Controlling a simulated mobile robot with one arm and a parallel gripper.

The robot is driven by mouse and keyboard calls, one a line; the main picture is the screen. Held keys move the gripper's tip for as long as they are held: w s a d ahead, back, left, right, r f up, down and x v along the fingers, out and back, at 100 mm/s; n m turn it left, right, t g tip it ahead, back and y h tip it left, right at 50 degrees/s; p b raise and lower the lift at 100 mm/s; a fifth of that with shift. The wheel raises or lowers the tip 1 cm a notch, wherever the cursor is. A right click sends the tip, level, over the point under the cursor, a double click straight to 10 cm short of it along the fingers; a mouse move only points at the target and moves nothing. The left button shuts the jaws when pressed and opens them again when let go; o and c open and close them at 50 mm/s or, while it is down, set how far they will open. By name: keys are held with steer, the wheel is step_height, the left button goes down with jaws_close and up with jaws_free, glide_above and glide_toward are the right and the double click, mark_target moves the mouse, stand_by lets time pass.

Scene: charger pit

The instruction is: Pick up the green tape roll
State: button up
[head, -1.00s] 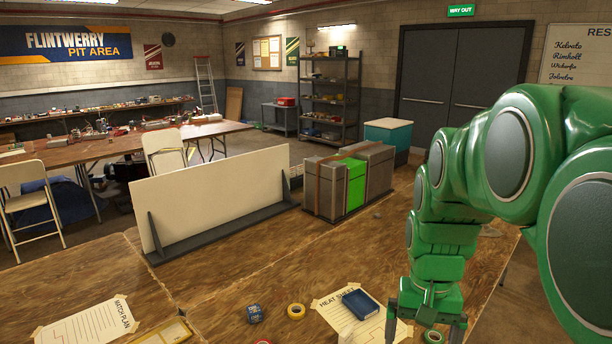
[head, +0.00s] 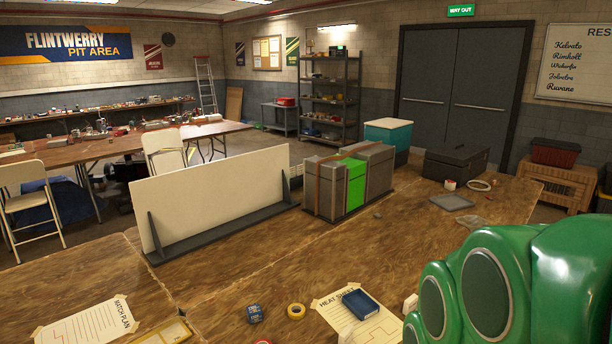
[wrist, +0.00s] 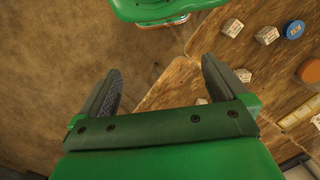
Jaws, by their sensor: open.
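I do not see the green tape roll in either view now. In the head view my green arm covers the lower right of the table, where it could be hidden. My gripper (wrist: 162,70) shows in the wrist view with its two dark fingers wide apart and nothing between them. In the head view the gripper is out of sight.
White blocks (wrist: 267,35) lie near the table edge.

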steer(key=shift+c, duration=0.4)
steer(key=w+d+f+t+h, duration=0.25)
steer(key=w+d+f, duration=0.35)
steer(key=w+d, duration=0.7)
steer(key=w+d+f+t+h, duration=0.1)
steer(key=w+d+f+t, duration=0.4)
steer(key=w+d, duration=0.85)
steer(key=w+d+f+n+t+y, duration=0.1)
steer(key=w+f+n+t+y, duration=0.15)
steer(key=w+f, duration=0.75)
steer(key=w+f+t+y, duration=0.1)
steer(key=f+t, duration=0.1)
steer(key=f, duration=0.1)
steer(key=w+f+t+y, duration=0.1)
steer(key=f+t, duration=0.1)
steer(key=f, duration=0.1)
steer(key=w+f+t+y, duration=0.1)
steer(key=f+t, duration=0.1)
steer(key=f, duration=0.1)
steer(key=shift+a+f+y, duration=0.3)
steer(key=shift+y, duration=0.1)
